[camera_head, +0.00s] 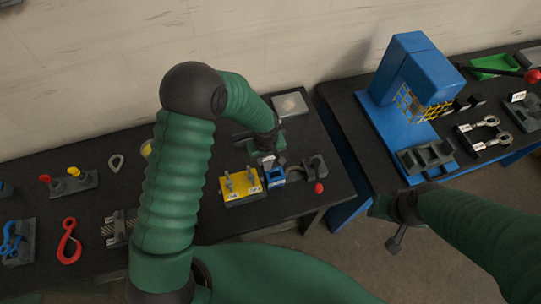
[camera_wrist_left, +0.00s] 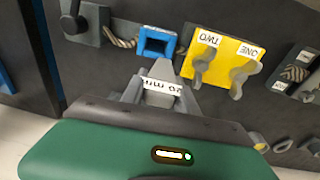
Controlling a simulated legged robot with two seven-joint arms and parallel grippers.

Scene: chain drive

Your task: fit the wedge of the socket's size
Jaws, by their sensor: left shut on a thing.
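My left gripper (camera_wrist_left: 160,92) is shut on a grey wedge (camera_wrist_left: 164,70) with a white label that seems to read 20 mm. The wedge's narrow end points at the blue socket (camera_wrist_left: 156,42), a block with a dark square opening. The wedge tip is at the socket's near edge in the left wrist view; I cannot tell whether they touch. In the head view my left gripper (camera_head: 266,154) is just behind the blue socket (camera_head: 274,177). My right gripper (camera_head: 398,222) hangs in front of the right table, its fingers unclear.
A yellow block (camera_head: 240,187) labelled ONE and TWO, with two grey upright pieces, stands close beside the socket. A grey fixture (camera_head: 314,168) with a red knob is on its other side. A red hook (camera_head: 69,242) lies at left. A gap separates the tables.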

